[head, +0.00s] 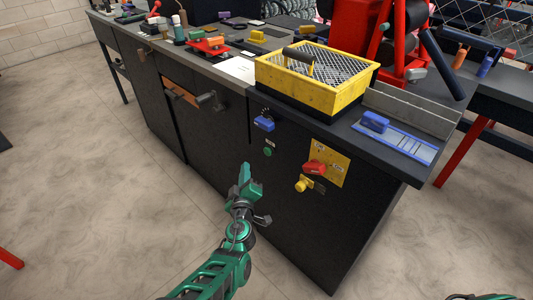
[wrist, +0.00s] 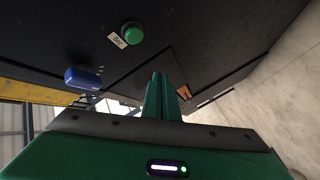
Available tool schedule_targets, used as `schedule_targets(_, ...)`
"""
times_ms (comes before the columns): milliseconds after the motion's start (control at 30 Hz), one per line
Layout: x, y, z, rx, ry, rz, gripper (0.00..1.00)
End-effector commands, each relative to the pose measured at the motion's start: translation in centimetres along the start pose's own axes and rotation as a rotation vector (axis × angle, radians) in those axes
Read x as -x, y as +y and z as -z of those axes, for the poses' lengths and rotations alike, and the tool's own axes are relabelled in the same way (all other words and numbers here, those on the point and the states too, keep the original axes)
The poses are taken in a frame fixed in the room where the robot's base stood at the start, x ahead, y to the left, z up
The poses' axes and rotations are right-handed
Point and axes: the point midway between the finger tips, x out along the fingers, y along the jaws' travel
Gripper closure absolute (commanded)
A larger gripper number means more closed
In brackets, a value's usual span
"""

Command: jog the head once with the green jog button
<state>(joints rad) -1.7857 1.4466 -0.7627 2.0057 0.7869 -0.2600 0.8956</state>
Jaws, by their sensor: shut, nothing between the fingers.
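The green jog button (head: 268,152) is a small round button on the dark front panel of the bench, with a small white label just above it in the head view. In the wrist view the green button (wrist: 133,34) sits at the top, left of centre, with the label (wrist: 117,41) reading JOG beside it. My gripper (head: 245,172) is shut and empty, in front of the panel, left of and lower than the button in the head view. Its closed green fingers (wrist: 161,92) show in the wrist view, apart from the button.
A blue handle (head: 264,124) juts out above the button. A yellow plate (head: 329,162) with a red knob (head: 314,168) and a yellow knob (head: 303,184) is to the right. A yellow mesh basket (head: 310,95) stands on the bench top. Open floor lies left.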

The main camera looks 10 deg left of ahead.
Motion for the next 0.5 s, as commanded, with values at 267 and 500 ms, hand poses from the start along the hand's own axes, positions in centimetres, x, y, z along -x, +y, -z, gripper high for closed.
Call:
schedule_targets(267,-2.5,2.0,-1.9,0.001,0.000,-0.003,1.00)
schedule_targets(500,-4.2,3.1,-3.1,-0.001,-0.002,-0.002,1.00)
